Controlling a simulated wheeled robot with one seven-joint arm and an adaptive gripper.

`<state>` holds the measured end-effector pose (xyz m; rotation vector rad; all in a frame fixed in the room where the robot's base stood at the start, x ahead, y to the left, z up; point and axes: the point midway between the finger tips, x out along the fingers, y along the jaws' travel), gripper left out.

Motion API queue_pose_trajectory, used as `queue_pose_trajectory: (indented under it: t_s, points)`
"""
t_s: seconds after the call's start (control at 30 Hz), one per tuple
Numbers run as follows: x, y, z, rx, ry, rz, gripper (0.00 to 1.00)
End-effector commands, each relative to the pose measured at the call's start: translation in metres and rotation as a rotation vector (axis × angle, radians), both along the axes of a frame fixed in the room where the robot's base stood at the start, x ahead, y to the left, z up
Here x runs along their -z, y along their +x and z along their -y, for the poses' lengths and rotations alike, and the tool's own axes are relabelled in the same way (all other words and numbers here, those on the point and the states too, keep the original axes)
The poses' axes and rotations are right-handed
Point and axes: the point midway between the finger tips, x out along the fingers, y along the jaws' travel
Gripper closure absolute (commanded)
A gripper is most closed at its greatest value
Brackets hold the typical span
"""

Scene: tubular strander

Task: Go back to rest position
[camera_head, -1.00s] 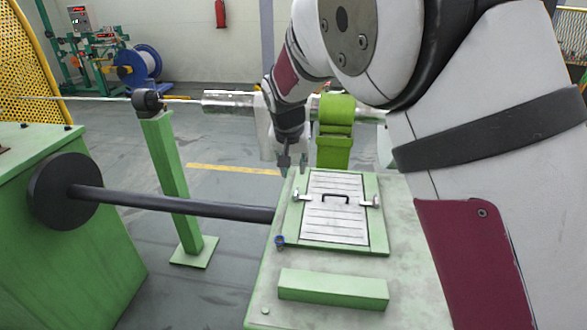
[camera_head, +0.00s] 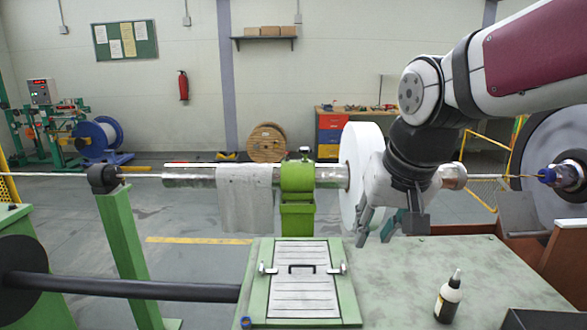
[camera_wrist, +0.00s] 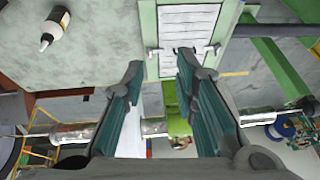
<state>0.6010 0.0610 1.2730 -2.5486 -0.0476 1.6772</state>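My gripper (camera_head: 386,228) is above the back edge of the green machine top, right of the hatch, with its fingers pointing down. It is open. In the wrist view, the teal pads of my gripper (camera_wrist: 160,85) stand apart with nothing between them. My arm reaches in from the upper right in the head view.
A hatch (camera_head: 302,285) with a black handle lies on the machine top (camera_head: 400,270). A small bottle (camera_head: 449,297) stands to its right. A grey cloth (camera_head: 245,198) hangs over the horizontal tube.

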Motion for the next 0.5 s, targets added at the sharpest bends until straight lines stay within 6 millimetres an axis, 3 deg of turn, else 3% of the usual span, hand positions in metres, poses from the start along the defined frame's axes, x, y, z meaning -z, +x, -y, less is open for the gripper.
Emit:
queue_pose_trajectory:
  t_s: [0.1, 0.3, 0.5]
  points:
    - [-0.006, -0.046, 0.024, -0.003, -0.009, 0.024, 0.73]
    - [0.001, -0.115, 0.049, -0.013, -0.050, 0.055, 0.73]
    - [0.013, -0.155, 0.060, -0.018, -0.086, 0.071, 0.73]
